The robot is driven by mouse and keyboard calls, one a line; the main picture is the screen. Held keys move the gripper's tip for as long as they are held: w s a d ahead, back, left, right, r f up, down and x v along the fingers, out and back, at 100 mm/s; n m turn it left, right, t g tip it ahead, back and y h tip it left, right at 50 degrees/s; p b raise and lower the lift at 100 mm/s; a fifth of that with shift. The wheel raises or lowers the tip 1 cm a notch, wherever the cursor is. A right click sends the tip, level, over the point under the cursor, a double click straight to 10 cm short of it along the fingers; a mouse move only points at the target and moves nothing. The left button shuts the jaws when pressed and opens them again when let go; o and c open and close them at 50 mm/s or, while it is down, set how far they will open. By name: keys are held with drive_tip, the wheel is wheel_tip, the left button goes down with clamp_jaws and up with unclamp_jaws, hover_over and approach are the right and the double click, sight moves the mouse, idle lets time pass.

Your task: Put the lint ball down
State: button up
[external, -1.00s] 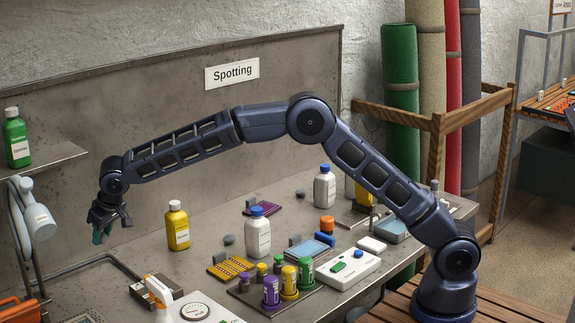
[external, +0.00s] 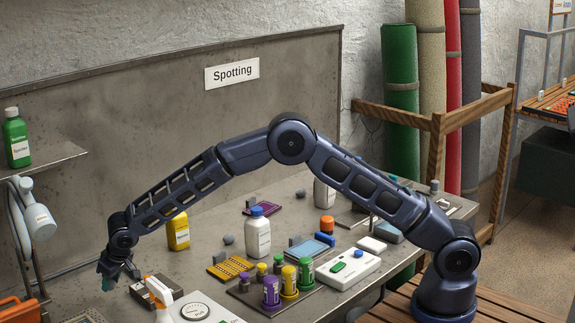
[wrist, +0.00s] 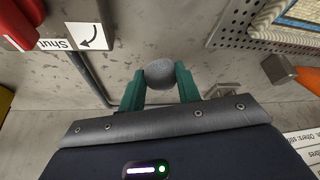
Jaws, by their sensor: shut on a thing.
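The lint ball (wrist: 159,72) is a small round grey ball in the wrist view. My gripper (wrist: 160,82) is shut on it, with one green fingertip at each side. In the external view my gripper (external: 107,285) is at the lower left, pointing down near the bench (external: 200,268). The ball cannot be made out there. I cannot tell whether the ball touches the surface below it.
A yellow bottle (external: 178,233) stands behind. A hose-like pipe (wrist: 88,75) and a perforated plate (wrist: 240,30) show in the wrist view.

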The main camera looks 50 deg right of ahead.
sight(115, 285)
drive_tip(key=shift+f, duration=1.8)
drive_tip(key=shift+f, duration=0.15)
drive_tip(key=o, duration=0.9)
drive_tip(key=v, duration=1.2)
drive_tip(key=shift+r, duration=0.25)
